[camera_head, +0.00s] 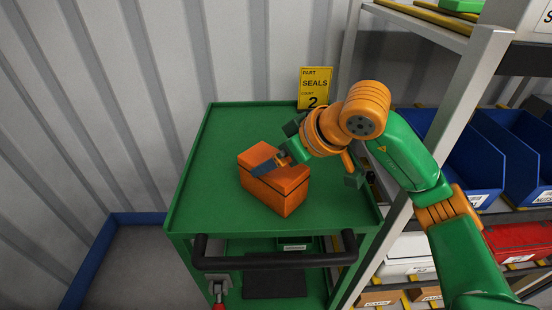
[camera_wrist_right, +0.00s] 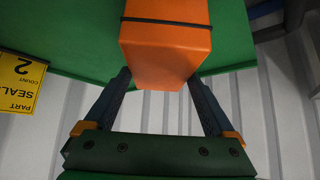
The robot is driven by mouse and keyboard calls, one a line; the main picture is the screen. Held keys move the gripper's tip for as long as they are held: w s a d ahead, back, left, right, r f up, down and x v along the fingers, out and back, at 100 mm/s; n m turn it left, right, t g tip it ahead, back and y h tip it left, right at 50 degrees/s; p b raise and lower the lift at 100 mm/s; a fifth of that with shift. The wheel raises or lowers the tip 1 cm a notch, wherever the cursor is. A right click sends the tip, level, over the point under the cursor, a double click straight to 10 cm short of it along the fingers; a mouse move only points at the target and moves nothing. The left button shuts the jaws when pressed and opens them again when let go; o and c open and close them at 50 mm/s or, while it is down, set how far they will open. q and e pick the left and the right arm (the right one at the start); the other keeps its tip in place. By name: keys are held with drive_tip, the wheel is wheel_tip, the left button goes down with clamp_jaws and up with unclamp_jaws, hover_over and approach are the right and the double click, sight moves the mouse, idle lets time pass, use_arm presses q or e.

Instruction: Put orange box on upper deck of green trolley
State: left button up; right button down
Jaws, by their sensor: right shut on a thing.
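The orange box (camera_head: 281,187), with a dark band around it, is over the middle of the upper deck (camera_head: 223,140) of the green trolley. It looks level and at or very close to the deck surface; I cannot tell whether it touches. My right gripper (camera_head: 264,165) is shut on the box, with one dark finger visible along its side. In the right wrist view the box (camera_wrist_right: 165,55) sits between the two fingers (camera_wrist_right: 160,88), with the green deck (camera_wrist_right: 75,35) behind it. My left gripper is not in view.
A yellow sign (camera_head: 314,86) reading "SEALS 2" stands at the deck's far edge. The trolley's black handle (camera_head: 275,262) is at the front. A shelf rack with blue bins (camera_head: 463,165) stands to the right. A corrugated wall (camera_head: 120,100) is behind. The deck's left part is clear.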

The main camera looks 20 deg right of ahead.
unclamp_jaws()
drive_tip(key=shift+f, duration=0.1)
drive_tip(key=v, duration=1.2)
drive_tip(key=shift+p, duration=0.3)
